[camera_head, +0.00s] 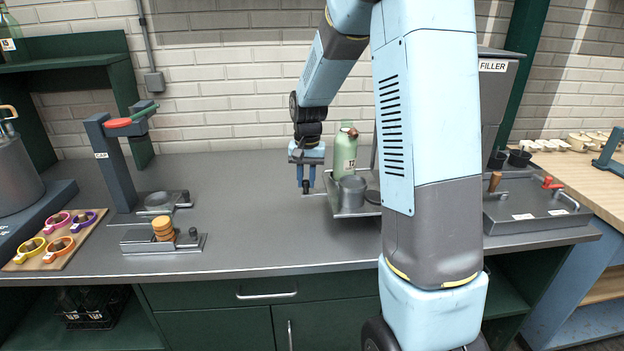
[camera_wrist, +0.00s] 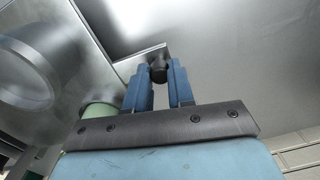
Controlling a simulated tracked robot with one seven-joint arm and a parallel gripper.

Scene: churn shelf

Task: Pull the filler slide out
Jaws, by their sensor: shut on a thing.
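The filler slide (camera_head: 347,213) is a flat metal tray on the counter, left of the filler (camera_head: 493,100); my arm hides where they meet. A grey metal cup (camera_head: 352,191) stands on the slide. My gripper (camera_head: 306,187) is at the slide's left end, pointing down. In the wrist view my gripper (camera_wrist: 159,80) is shut on the slide's small dark knob (camera_wrist: 158,72), one blue finger on each side. A green bottle (camera_head: 343,155) with a white label stands just behind the cup; whether it rests on the slide cannot be told.
At left are a capper (camera_head: 113,165) with a red handle, a low metal tray (camera_head: 135,243) with stacked tan discs, and a wooden board (camera_head: 45,262) with coloured rings. The counter (camera_head: 255,215) between that tray and my gripper is clear.

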